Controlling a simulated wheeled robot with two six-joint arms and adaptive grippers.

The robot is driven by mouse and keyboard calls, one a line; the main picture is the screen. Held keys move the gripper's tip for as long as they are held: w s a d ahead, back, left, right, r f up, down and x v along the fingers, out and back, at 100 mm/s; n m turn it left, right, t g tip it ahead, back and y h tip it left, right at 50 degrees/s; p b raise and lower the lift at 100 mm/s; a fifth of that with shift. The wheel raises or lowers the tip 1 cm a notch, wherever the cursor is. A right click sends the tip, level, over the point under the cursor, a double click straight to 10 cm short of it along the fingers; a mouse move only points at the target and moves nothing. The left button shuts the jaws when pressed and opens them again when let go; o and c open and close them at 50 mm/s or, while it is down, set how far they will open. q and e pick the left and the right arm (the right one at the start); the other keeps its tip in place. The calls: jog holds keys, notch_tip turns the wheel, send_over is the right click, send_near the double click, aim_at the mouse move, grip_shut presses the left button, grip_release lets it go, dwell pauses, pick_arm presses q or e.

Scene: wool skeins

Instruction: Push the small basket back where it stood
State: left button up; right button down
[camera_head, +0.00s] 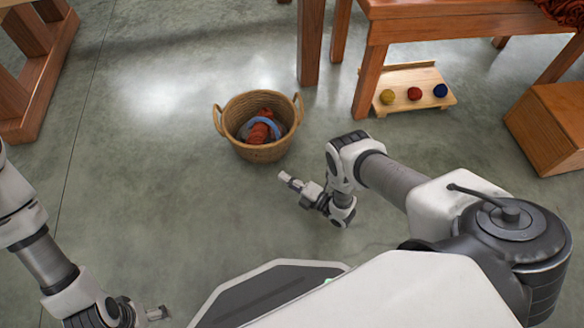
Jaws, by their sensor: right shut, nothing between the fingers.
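The small basket (259,149) is woven, with two loop handles, and stands upright on the grey floor near the middle of the view. Wool in red and blue-grey (262,128) lies inside it. My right gripper (284,177) is shut and empty. In the picture its tips are just below and to the right of the basket, with a small gap between them. My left gripper (162,313) is low at the bottom left, well away from the basket; it is too small and edge-on to tell its jaws.
A wooden box (552,130) is at the right. A wooden frame (48,85) is at the upper left. Floor left of the basket is clear.

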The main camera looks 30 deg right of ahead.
aim_at(262, 154)
jog(key=b+x, duration=0.1)
jog(key=x, duration=0.2)
jog(key=b+x, duration=0.1)
jog(key=x, duration=0.2)
jog(key=shift+d+f+b, duration=0.15)
jog(key=shift+f+b, duration=0.05)
jog(key=shift+b, duration=0.15)
jog(key=shift+w+d+b, duration=0.25)
jog(key=shift+w+b, duration=0.1)
jog(key=shift+w, duration=0.25)
jog(key=shift+w+d+b, duration=0.2)
jog(key=shift+w+b, duration=0.1)
jog(key=shift+w, duration=0.25)
jog(key=shift+w+d+r, duration=0.1)
jog(key=shift+w+r, duration=0.15)
jog(key=shift+w, duration=0.2)
